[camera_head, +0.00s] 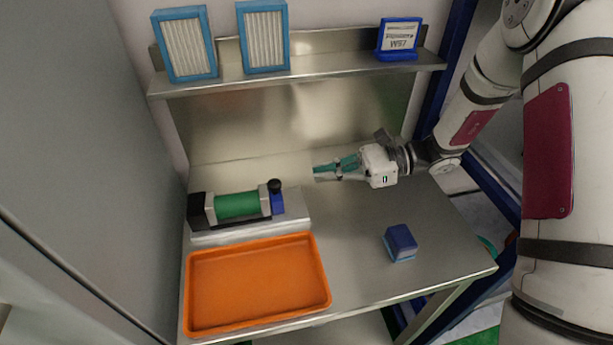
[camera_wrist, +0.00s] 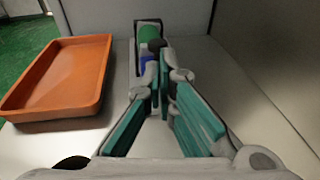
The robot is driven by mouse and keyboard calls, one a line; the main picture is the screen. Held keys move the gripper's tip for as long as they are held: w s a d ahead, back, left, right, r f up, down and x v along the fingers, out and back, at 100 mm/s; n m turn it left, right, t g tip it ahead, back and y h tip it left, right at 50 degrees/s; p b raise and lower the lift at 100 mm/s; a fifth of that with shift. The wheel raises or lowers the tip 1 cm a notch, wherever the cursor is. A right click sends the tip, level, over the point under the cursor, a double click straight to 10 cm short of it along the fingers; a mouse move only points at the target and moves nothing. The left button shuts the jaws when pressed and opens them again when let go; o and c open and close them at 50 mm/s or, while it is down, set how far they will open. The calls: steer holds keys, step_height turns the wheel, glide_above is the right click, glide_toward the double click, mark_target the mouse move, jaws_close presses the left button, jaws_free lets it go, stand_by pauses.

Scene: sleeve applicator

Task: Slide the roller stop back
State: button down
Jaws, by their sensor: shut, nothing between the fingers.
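The sleeve applicator has a green roller (camera_head: 238,206) lying between a black end block at its left and a grey end plate at its right. Next to that plate is the roller stop (camera_head: 277,202), a blue block with a black knob on top. In the wrist view the blue stop (camera_wrist: 148,72) is partly hidden by my fingers, with the green roller (camera_wrist: 149,33) behind it. My gripper (camera_head: 316,173) is shut and empty. It is right of the stop, apart from it in the head view, and points left.
An orange tray (camera_head: 322,285) lies in front of the applicator. A dark blue block (camera_head: 401,242) stands on the steel table (camera_head: 345,225) at the right. A shelf (camera_head: 300,76) behind carries two blue-framed filters and a small sign. The table between gripper and blue block is clear.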

steer(key=s+v, duration=0.1)
steer(key=v, duration=0.6)
steer(key=shift+w+b, duration=0.4)
steer(key=shift+w, duration=0.1)
